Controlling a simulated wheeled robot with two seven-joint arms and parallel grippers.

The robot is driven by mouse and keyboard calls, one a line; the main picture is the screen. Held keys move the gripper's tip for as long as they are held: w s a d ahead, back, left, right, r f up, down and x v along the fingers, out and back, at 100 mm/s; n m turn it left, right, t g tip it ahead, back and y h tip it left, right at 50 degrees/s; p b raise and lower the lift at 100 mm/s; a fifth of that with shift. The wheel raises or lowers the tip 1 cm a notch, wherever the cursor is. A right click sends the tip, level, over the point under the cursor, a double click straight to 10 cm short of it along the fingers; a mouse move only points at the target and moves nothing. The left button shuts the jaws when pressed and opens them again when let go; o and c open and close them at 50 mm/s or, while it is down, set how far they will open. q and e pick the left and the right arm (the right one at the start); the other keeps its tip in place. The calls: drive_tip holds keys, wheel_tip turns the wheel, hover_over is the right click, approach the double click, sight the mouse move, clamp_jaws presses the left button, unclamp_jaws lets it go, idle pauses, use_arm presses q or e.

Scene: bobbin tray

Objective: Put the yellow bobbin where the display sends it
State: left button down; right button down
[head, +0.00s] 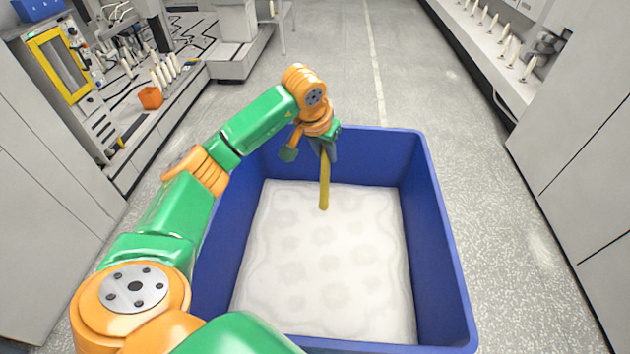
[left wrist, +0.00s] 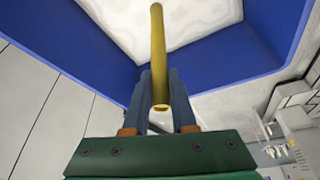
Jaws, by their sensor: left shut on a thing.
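The yellow bobbin (head: 324,185) is a long thin tube hanging from my left gripper (head: 324,150), over the far part of a blue crate (head: 440,240). My left gripper is shut on one end of it. In the left wrist view the yellow bobbin (left wrist: 158,50) is between the two fingers of the left gripper (left wrist: 160,100) and points away from it. A white dimpled sheet (head: 320,240) fills the crate floor, with no other bobbin on it. I cannot tell whether the bobbin's far end touches the sheet. No readable display shows. My right gripper is not in view.
A yellow-framed panel (head: 60,65) stands at the upper left, near a bench with pale spindles and an orange container (head: 150,97). A machine with a row of pale bobbins (head: 507,48) stands at the upper right. Speckled floor (head: 480,180) is clear right of the crate.

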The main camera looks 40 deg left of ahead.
sight(323, 167)
use_arm(q)
drive_tip(key=shift+a+f, duration=0.15)
drive_tip(key=shift+f, duration=0.05)
wheel_tip(323, 167, down, 6)
drive_tip(key=b, duration=0.5)
drive_tip(key=shift+w+r+b, duration=0.1)
drive_tip(key=shift+r+b, duration=0.05)
drive_tip(key=shift+b, duration=0.15)
drive_tip(key=shift+r, duration=0.1)
drive_tip(key=c, duration=0.7)
unclamp_jaws()
drive_tip(key=shift+o, duration=0.2)
drive_tip(key=b+v, duration=0.1)
drive_tip(key=v, duration=0.6)
drive_tip(key=shift+r, duration=0.1)
